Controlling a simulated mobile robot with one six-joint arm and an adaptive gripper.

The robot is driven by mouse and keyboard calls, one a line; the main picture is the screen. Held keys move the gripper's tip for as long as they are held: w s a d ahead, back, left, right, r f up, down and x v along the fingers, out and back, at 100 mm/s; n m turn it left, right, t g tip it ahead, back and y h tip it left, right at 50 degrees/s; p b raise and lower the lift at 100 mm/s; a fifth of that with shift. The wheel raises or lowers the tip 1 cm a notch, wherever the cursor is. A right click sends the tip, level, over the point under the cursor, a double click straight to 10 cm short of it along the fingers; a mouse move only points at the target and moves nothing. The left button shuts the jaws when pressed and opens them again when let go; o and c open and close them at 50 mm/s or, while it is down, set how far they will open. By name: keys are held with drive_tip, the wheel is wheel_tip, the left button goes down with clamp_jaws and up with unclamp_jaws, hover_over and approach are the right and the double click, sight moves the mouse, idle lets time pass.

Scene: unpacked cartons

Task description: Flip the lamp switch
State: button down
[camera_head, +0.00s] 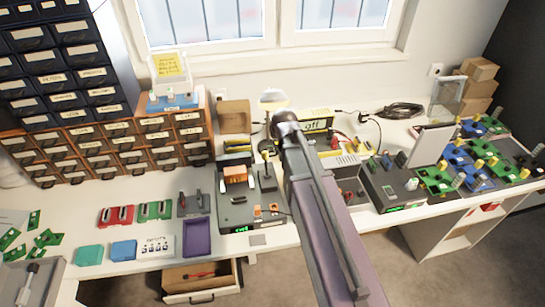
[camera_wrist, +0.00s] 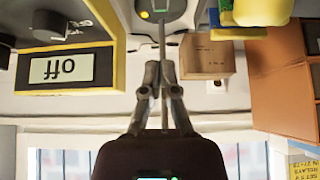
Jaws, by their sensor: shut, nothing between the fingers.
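The lamp shows in the head view as a pale, yellowish shade (camera_head: 273,98) near the back of the bench, partly hidden behind my arm. In the wrist view, which is upside down, a dark round base (camera_wrist: 172,10) with a thin upright rod shows at the top, apparently the lamp's. A small yellowish spot on that base may be the switch; I cannot tell. My gripper (camera_wrist: 160,68) is shut and empty, its fingertips close to the rod in the picture and short of the base. Whether they touch the rod is unclear. In the head view my arm hides the fingers.
A yellow-edged box with an "off" display (camera_head: 316,124) stands right of my arm; it also shows in the wrist view (camera_wrist: 62,68). A cardboard box (camera_head: 234,117) stands to the left.

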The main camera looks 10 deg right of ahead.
drive_tip(key=shift+w+f+t+b, duration=0.2)
drive_tip(key=shift+w+f+b, duration=0.1)
drive_tip(key=shift+w, duration=0.2)
drive_tip(key=shift+w+f+t+b, duration=0.2)
drive_tip(key=shift+w+f, duration=0.05)
drive_tip(key=shift+w, duration=0.25)
drive_tip(key=shift+f, duration=0.1)
drive_tip(key=b, duration=0.8)
hover_over(271, 149)
drive_tip(key=s, duration=0.1)
wheel_tip(271, 149, down, 8)
drive_tip(key=shift+f, duration=0.1)
drive_tip(key=shift+s+f+b, duration=0.15)
drive_tip(key=shift+f+b, duration=0.7)
drive_tip(key=shift+b, duration=0.1)
drive_tip(key=shift+s+f+b, duration=0.15)
drive_tip(key=shift+f+b, duration=0.7)
drive_tip(key=shift+b, duration=0.1)
drive_tip(key=shift+s+f+b, duration=0.1)
drive_tip(key=shift+f+b, duration=0.3)
drive_tip(key=shift+f, duration=0.05)
drive_tip(key=shift+r, duration=0.25)
drive_tip(key=shift+r+p, duration=0.65)
drive_tip(key=shift+p, duration=0.2)
